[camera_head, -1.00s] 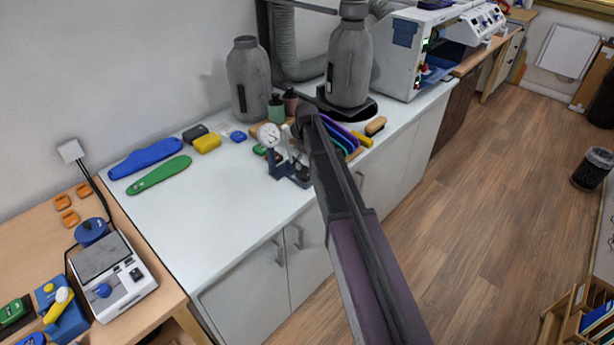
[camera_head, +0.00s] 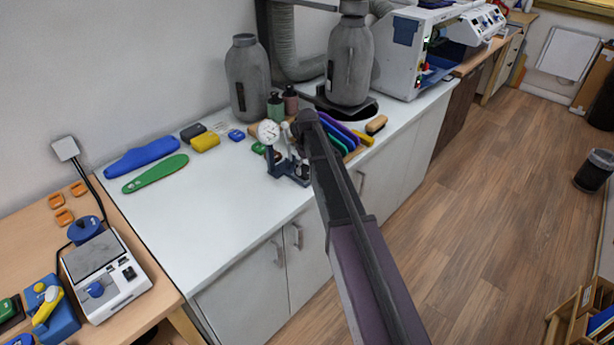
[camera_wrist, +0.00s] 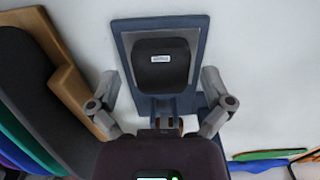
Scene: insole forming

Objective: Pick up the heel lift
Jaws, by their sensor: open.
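A black, rounded pad with a small white label, which looks like the heel lift (camera_wrist: 160,65), lies in the wrist view on a dark blue-grey framed plate (camera_wrist: 122,40). My gripper (camera_wrist: 160,84) is open, with one grey finger at the left of the pad and one at the right. The fingers stand apart from its sides, and nothing is held. In the head view, my arm's end is over the counter beside a dial gauge (camera_head: 268,132) on a dark stand, and it hides the pad there.
The white counter (camera_head: 215,225) holds a blue insole (camera_head: 143,157), a green insole (camera_head: 155,173), a yellow block (camera_head: 205,142) and two grey bottles. Coloured sheets in a wooden rack (camera_wrist: 72,92) stand close left of my gripper in the wrist view. The counter's front left is clear.

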